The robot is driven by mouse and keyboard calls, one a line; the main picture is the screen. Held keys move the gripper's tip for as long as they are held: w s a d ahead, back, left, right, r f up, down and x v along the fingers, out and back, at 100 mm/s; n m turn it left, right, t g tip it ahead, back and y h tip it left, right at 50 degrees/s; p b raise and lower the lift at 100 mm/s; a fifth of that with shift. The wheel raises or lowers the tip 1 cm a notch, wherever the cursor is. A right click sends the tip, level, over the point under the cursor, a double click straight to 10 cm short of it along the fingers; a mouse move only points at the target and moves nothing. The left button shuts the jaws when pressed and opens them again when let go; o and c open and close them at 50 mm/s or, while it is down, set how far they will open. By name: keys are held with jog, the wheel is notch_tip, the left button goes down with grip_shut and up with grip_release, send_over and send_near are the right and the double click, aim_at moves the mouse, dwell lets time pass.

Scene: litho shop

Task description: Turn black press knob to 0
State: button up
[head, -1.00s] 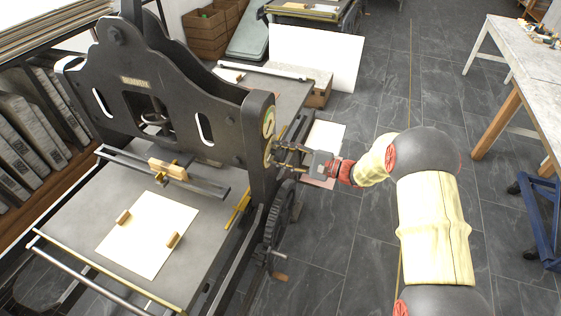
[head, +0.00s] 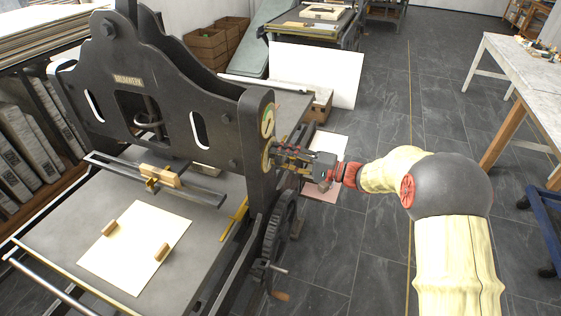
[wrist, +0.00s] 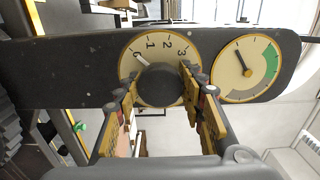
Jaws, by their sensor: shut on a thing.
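The black press knob (wrist: 160,86) sits at the centre of a cream dial (wrist: 130,66) on the dark side of the press. The dial shows a scale with 1, 2 and 3, and a mark at its left end that looks like 0. A pale pointer line lies at the upper left, near that end mark. My gripper (wrist: 160,82) has one finger on each side of the knob and is shut on it. In the head view my gripper (head: 277,153) reaches the press's right side from the right; the knob is mostly hidden there.
A second gauge (wrist: 247,68) with a green zone and black needle is beside the dial. The press bed (head: 70,232) holds a cream sheet (head: 136,248). A spoked wheel (head: 278,228) with a crank is below my gripper. Open floor lies right.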

jog(key=shift+f, duration=0.15)
jog(key=o, duration=1.2)
jog(key=v, duration=1.2)
